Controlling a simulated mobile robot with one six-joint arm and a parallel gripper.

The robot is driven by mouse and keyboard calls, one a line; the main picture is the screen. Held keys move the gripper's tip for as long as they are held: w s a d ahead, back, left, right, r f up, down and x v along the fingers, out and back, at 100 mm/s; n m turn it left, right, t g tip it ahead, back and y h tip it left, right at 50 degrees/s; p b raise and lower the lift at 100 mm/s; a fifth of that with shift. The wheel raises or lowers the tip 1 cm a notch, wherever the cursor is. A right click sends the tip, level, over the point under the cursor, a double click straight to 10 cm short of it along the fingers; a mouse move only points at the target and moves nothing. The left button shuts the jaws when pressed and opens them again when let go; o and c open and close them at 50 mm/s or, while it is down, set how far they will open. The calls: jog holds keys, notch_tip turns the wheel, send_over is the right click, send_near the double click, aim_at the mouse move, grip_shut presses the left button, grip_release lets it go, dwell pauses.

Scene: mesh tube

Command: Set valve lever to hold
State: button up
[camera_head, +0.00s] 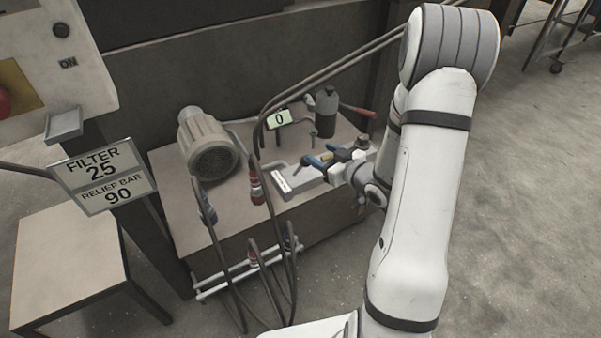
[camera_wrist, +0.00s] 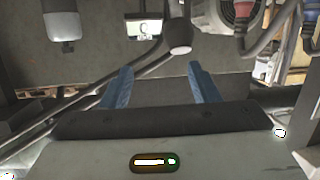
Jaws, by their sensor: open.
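My gripper (camera_head: 320,157) is over the bench, above a small grey block with a pale labelled top (camera_head: 297,181). In the wrist view its two blue fingers (camera_wrist: 160,68) are spread apart with nothing held between them. A grey rod with a dark rounded end (camera_wrist: 180,40) shows beyond the fingertips; I cannot tell whether it is the valve lever or whether it lies within their reach. A thin bent metal bar (camera_head: 275,165) stands beside the block in the head view. The lever's setting and any hold mark are not readable.
The bench (camera_head: 180,215) carries a motor (camera_head: 208,146), a display reading 0 (camera_head: 279,119), a dark bottle (camera_head: 326,112) and a red-handled lever (camera_head: 358,109). A sign (camera_head: 104,176) reads FILTER 25, RELIEF BAR 90.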

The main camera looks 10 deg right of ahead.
aim_at(302, 158)
notch_tip(302, 158, down, 4)
jog(key=s+f+t+y+b, duration=0.1)
jog(key=s+y+b, duration=0.1)
jog(key=y+b, duration=0.1)
jog(key=x, duration=0.5)
jog(key=r+b+x, duration=0.1)
jog(key=x, duration=0.2)
jog(key=shift+s+a, duration=0.1)
jog(key=shift+a, duration=0.15)
jog(key=shift+c, duration=0.2)
grip_shut()
